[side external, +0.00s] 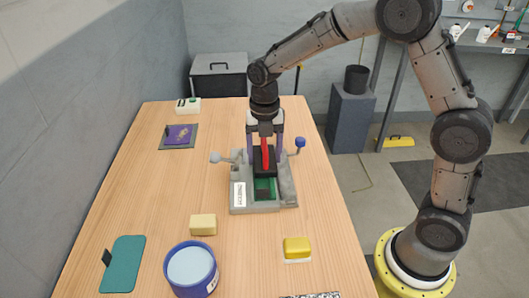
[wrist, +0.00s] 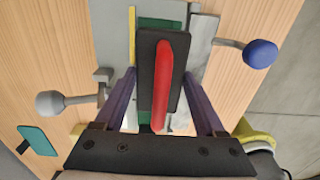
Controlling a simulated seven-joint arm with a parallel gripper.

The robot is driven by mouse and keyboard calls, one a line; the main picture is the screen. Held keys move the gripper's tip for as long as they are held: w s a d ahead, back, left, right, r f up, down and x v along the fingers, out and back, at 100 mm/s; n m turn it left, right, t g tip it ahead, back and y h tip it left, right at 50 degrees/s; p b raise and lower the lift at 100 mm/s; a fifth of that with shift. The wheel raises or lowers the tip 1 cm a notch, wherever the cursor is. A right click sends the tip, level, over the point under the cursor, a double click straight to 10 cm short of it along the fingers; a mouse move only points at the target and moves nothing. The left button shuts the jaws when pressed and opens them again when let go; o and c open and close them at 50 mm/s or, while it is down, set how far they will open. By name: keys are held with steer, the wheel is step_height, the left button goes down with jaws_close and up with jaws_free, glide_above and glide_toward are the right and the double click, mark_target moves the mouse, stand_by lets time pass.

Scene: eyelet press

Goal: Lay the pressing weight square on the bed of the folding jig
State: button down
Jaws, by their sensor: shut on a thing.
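The pressing weight is a black block (side external: 265,170) with a red bar handle, also seen in the wrist view (wrist: 147,60). My gripper (side external: 265,150) points down and is shut on the weight, one purple finger at each side of the block. The folding jig (side external: 286,190) is a grey fixture with a green bed (side external: 265,190) that shows in front of the weight. The weight is over the bed, its length roughly along the jig. Its underside is hidden, so I cannot tell whether it touches the bed.
A blue-knobbed lever (side external: 300,142) and a grey-knobbed lever (side external: 215,157) stick out beside the jig. A beige block (side external: 203,225), a blue-rimmed tub (side external: 191,268), a yellow block (side external: 297,247) and a teal mat (side external: 123,264) lie nearer the camera. The table's left middle is clear.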

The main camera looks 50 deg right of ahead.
steer(key=shift+f, duration=0.35)
stand_by(1.1)
